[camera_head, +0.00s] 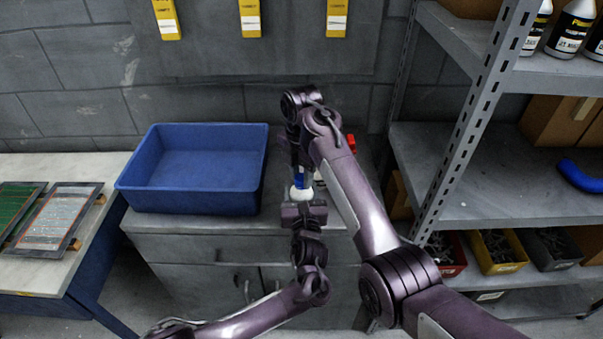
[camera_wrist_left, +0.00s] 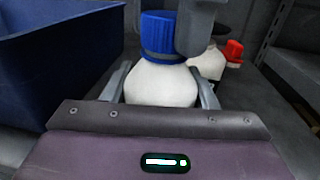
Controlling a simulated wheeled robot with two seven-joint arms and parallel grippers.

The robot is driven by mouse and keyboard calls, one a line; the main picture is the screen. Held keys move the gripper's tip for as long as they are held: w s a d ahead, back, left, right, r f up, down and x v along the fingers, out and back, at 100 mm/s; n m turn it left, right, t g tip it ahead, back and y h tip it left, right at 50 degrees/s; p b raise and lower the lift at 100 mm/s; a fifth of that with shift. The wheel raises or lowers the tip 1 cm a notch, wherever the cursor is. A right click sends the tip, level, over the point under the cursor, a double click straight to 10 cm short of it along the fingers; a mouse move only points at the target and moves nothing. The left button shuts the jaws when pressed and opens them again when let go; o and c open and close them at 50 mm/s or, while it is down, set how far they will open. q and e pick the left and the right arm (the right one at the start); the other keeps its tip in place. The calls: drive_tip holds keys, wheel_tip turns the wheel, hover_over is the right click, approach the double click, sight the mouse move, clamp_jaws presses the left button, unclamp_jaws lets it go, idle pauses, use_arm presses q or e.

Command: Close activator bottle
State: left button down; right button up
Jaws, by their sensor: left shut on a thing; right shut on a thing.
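The activator bottle is white with a blue cap. In the left wrist view the white bottle (camera_wrist_left: 162,84) stands between the fingers of my left gripper (camera_wrist_left: 163,85), which is shut on its body. The blue cap (camera_wrist_left: 160,32) sits at the bottle's top, and a grey finger of my right gripper is against its right side. In the head view the bottle (camera_head: 301,192) and cap (camera_head: 299,178) show small between the two arms. My right gripper (camera_head: 299,172) comes from above and is shut on the cap. My arms partly hide both, and I cannot tell whether the cap is fully seated.
A blue bin (camera_head: 190,197) stands left on the grey cabinet (camera_head: 200,241). Another white bottle with a red cap (camera_wrist_left: 233,52) is behind and to the right. A metal shelf rack (camera_head: 480,205) stands at the right. A table with framed panels (camera_head: 62,215) is at the left.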

drive_tip(key=m, duration=0.7)
drive_tip(key=shift+m, duration=0.3)
drive_tip(key=m, duration=0.8)
drive_tip(key=shift+m, duration=0.3)
drive_tip(key=o, duration=1.1)
